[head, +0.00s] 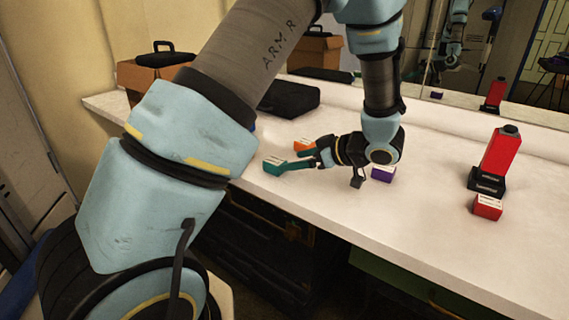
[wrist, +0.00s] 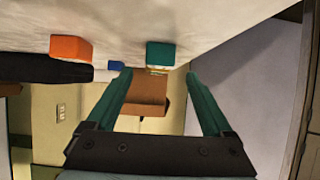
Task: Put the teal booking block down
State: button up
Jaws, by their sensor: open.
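The teal booking block (head: 273,166) sits on the white counter near its front edge, just past the tips of my gripper (head: 290,160) in the head view. In the wrist view the teal block (wrist: 160,53) shows just beyond the gap between my two teal fingers (wrist: 158,74). The fingers are apart, one on each side, with nothing seen between them. The block appears to rest on the counter, and I cannot tell whether a fingertip touches it.
An orange block (head: 303,144) lies close behind the teal one. A purple block (head: 383,174) lies by my wrist. A red block (head: 487,207) and a red device on a black base (head: 500,153) stand right. A black case (head: 289,100) lies behind. The counter's front right is clear.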

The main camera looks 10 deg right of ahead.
jog(key=v, duration=0.5)
jog(key=shift+s+d+r, duration=0.1)
jog(key=shift+d+r, duration=0.05)
jog(key=shift+d, duration=0.05)
jog(key=w+a+r+m+t+h, duration=0.1)
jog(key=w+a+r+m+h, duration=0.1)
jog(key=w+h, duration=0.3)
jog(key=w+a+r+m+h, duration=0.1)
jog(key=w+a+m+h, duration=0.15)
jog(key=w, duration=0.45)
jog(key=s+a+f+m+g, duration=0.1)
jog(key=s+a+g, duration=0.3)
jog(key=s+a, duration=0.5)
jog(key=s+a+f+m+g+h, duration=0.1)
jog(key=s+a+m+g, duration=0.3)
jog(key=s+a, duration=0.5)
jog(key=shift+a+f, duration=0.45)
jog(key=shift+a, duration=0.8)
jog(key=shift+m, duration=0.25)
